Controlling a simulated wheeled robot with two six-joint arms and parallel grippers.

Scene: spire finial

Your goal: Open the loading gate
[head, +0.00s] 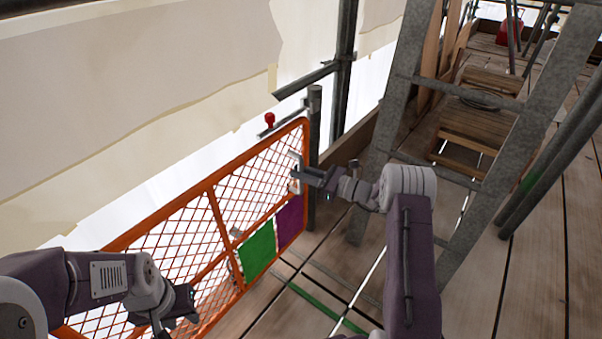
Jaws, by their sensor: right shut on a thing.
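The loading gate (212,200) is an orange frame with wire mesh, running from the lower left to a grey post (314,150). A green panel (257,250) and a purple panel (290,221) are on its lower part. A red knob (269,119) on a grey bar shows above its top rail. My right gripper (297,173) is at the gate's right end, shut on what looks like a small handle there, mostly hidden by the fingers. My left gripper (178,312) is low in front of the gate's left part; its finger gap is unclear.
Plank decking (530,240) runs away to the back right, with a wooden hatch (478,125) and a red object (508,30) far off. Pale sheeting hangs behind the gate.

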